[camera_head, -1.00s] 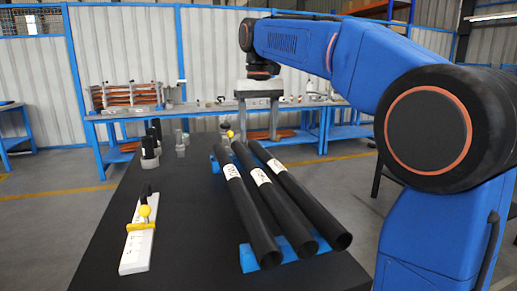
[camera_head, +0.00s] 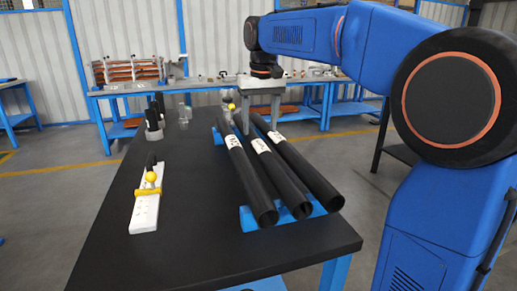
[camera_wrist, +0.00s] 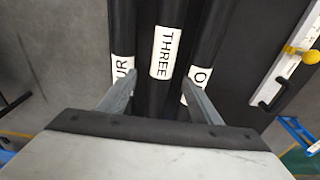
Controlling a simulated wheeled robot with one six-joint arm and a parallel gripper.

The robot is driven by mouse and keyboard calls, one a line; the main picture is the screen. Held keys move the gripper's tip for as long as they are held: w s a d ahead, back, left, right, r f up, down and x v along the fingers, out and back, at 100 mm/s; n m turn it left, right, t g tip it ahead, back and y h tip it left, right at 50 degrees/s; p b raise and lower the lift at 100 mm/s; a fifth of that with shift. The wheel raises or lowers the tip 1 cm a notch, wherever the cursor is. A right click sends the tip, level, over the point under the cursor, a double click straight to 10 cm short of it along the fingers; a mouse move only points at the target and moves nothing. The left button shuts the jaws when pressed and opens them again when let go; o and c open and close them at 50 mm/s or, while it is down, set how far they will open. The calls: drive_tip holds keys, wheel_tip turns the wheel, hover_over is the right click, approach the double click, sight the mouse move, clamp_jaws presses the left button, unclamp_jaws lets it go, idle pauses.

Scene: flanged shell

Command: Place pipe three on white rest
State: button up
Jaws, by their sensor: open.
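Three long black pipes lie side by side on blue supports. In the wrist view the middle one, pipe three (camera_wrist: 158,85), has a white label reading THREE. In the head view pipe three (camera_head: 277,172) is also in the middle. My gripper (camera_head: 259,128) is above the far part of the pipes, pointing down. In the wrist view my gripper (camera_wrist: 158,88) is open, its fingers on either side of pipe three, near the outer pipes' labels. Contact cannot be told. The white rest (camera_head: 145,212), with yellow parts, is on the table at left and shows in the wrist view (camera_wrist: 283,62).
The outer pipes (camera_head: 245,173) and (camera_head: 308,174) lie close to pipe three. The blue support (camera_head: 247,222) stands under their near ends. Dark upright parts (camera_head: 153,125) stand at the table's far left. The black table (camera_head: 190,240) is clear between rest and pipes.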

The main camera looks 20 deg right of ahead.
sight(259, 141)
drive_tip(key=shift+w+a+f, duration=0.1)
drive_tip(key=shift+f, duration=1.45)
drive_tip(key=shift+w+a+f, duration=0.1)
drive_tip(key=shift+f, duration=1.4)
drive_tip(key=shift+r, duration=0.1)
clamp_jaws()
